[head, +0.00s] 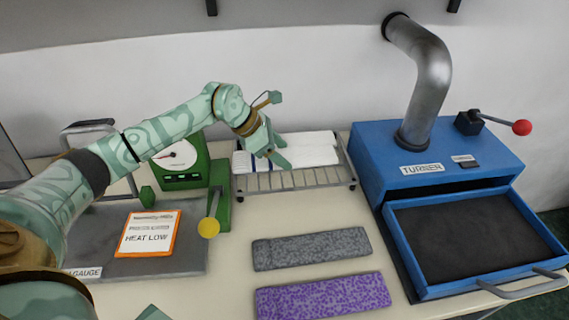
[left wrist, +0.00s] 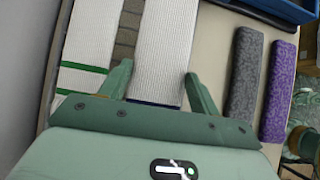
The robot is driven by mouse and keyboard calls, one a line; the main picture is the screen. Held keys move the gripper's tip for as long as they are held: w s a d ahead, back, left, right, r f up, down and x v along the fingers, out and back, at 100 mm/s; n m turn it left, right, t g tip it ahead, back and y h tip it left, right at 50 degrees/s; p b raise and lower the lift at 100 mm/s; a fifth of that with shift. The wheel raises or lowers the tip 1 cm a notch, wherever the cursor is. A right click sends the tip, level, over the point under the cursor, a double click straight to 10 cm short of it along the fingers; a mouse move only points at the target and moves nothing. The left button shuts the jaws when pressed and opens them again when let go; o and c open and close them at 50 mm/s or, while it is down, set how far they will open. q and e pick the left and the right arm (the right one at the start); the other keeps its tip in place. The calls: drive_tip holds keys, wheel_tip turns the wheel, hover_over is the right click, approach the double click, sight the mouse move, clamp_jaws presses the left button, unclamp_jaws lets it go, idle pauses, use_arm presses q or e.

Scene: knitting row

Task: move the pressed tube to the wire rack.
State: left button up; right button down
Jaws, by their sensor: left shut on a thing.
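My left gripper (head: 272,148) is shut on a flat white tube with dark blue at its near end; the tube shows between the two fingers in the left wrist view (left wrist: 163,40). In the head view the tube (head: 310,156) lies flat at the wire rack (head: 290,181), over its slats; I cannot tell if it rests on them. A second white tube with green stripes (left wrist: 88,45) lies beside it on the rack, with bare slats between the two. The fingers hide part of the held tube's end.
A blue turner (head: 430,150) with an open drawer (head: 480,275) and a red-knobbed lever stands right of the rack. A green dial press (head: 185,160) stands left. Grey (head: 311,248) and purple (head: 322,296) flat pieces lie in front. The wall is close behind the rack.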

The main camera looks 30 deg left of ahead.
sight(284, 172)
use_arm(q)
drive_tip(key=shift+w+d+f, duration=0.15)
drive_tip(key=shift+w+f, duration=0.25)
drive_tip(key=shift+f, duration=0.1)
wheel_tip(284, 172, down, 4)
drive_tip(key=shift+w+r+b, duration=0.15)
drive_tip(key=shift+r+b, duration=0.1)
drive_tip(key=shift+b, duration=0.35)
drive_tip(key=shift+r, duration=0.1)
use_arm(e)
drive_tip(key=shift+s+a+f, duration=0.1)
drive_tip(key=shift+a+f, duration=0.35)
drive_tip(key=shift+f, duration=0.1)
drive_tip(key=shift+d, duration=0.1)
use_arm(q)
drive_tip(key=o, duration=1)
use_arm(e)
drive_tip(key=shift+d, duration=0.15)
